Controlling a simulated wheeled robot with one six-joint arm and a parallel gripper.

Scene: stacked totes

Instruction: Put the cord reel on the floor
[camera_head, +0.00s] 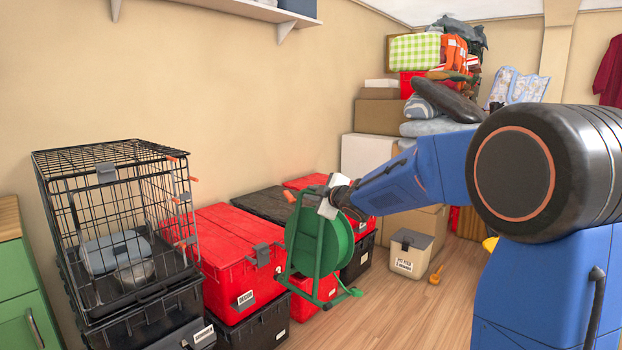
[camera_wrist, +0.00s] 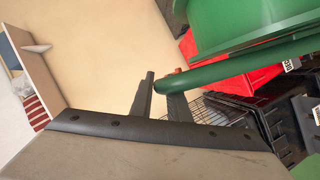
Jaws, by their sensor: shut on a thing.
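The cord reel (camera_head: 320,245) is a green drum on a green tubular frame with an orange knob. It hangs upright from my gripper, in front of the stacked totes in the head view. In the wrist view my gripper (camera_wrist: 163,82) is shut on a green tube of the reel's frame, and the drum fills the upper right (camera_wrist: 250,20). The floor (camera_head: 430,305) is wood planks. The reel's feet show against the totes and the floor; I cannot tell whether they touch the floor.
Red and black totes (camera_head: 235,255) line the wall behind the reel. A wire crate (camera_head: 115,220) stands on totes at left. Floor in front is clear.

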